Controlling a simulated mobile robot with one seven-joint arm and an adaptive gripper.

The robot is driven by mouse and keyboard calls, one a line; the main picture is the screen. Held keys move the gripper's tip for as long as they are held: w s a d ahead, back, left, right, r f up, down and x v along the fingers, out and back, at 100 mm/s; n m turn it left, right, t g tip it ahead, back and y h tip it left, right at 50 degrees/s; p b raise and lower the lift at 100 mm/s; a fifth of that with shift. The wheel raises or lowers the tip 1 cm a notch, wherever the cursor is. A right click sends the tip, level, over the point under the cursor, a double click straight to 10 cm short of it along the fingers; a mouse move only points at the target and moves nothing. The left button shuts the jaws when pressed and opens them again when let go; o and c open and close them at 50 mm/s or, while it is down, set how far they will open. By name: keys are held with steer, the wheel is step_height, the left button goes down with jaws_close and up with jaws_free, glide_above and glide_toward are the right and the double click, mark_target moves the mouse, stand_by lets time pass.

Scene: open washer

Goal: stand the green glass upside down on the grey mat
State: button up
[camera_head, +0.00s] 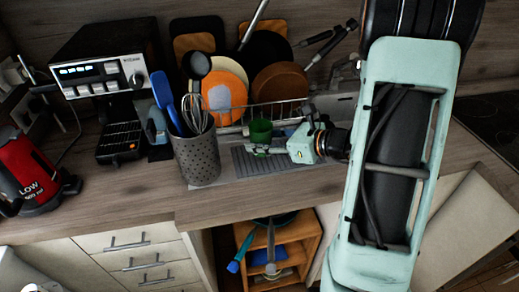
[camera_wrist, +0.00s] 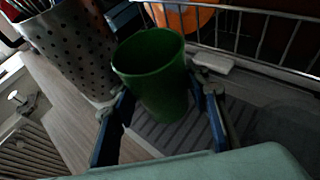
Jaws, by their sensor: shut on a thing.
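The green glass (camera_head: 260,131) is held over the counter beside the utensil holder. In the wrist view the green glass (camera_wrist: 152,72) stands slightly tilted between my fingers, its wide open end facing up. My gripper (camera_head: 264,148) is shut on it, with one finger on each side in the wrist view (camera_wrist: 160,95). The grey ribbed mat (camera_head: 287,160) lies below and around the gripper; it also shows under the glass in the wrist view (camera_wrist: 190,142). I cannot tell the gap between the glass's lower end and the mat.
A perforated utensil holder (camera_head: 197,158) stands left of the mat. A wire dish rack (camera_head: 232,112) with plates and boards is behind it. A coffee machine (camera_head: 112,85) and a red kettle (camera_head: 35,170) stand further left. An open shelf (camera_head: 297,250) is below the counter.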

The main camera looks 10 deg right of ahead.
steer(key=shift+w+a+f, duration=0.1)
steer(key=shift+a+f, duration=0.05)
steer(key=shift+f, duration=0.8)
steer(key=shift+w+a+f, duration=0.1)
steer(key=shift+f, duration=0.8)
steer(key=shift+f+b, duration=0.15)
steer(key=shift+b, duration=0.2)
steer(key=o, duration=1.1)
steer(key=shift+s+d+r, duration=0.15)
steer(key=shift+d+r, duration=0.1)
steer(key=shift+d, duration=0.05)
steer(key=v, duration=1.1)
steer(key=shift+s+d, duration=0.1)
steer(key=shift+s, duration=0.15)
